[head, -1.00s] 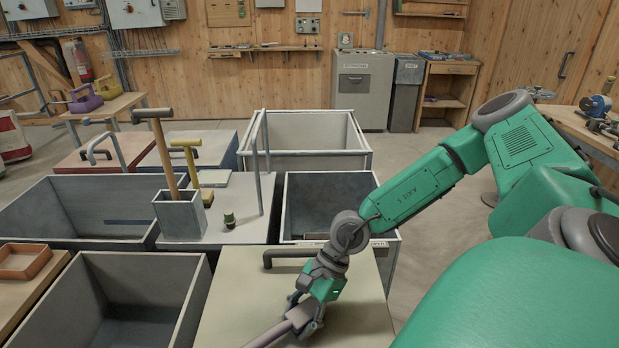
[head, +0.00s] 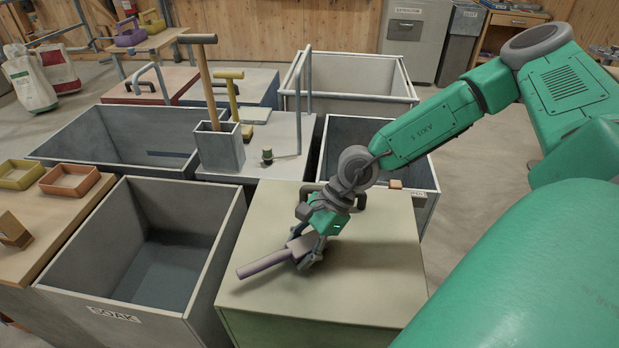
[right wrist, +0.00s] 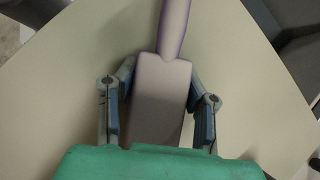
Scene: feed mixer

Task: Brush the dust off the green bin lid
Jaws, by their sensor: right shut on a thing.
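The pale green bin lid (head: 375,275) lies flat on its bin at the lower middle of the head view. Its dark handle (head: 361,200) is at the far edge, partly hidden behind my right wrist. My right gripper (head: 308,253) is over the left half of the lid, shut on a purple-grey brush (head: 262,265). The brush's handle points to the left and toward the viewer. In the right wrist view the brush (right wrist: 160,95) sits between both fingers, above the lid (right wrist: 60,95). Its bristles are hidden, and I cannot tell whether it touches the lid. No dust is clear.
An open bin marked SOAK (head: 115,312) stands left of the lid. Floor is clear on the right.

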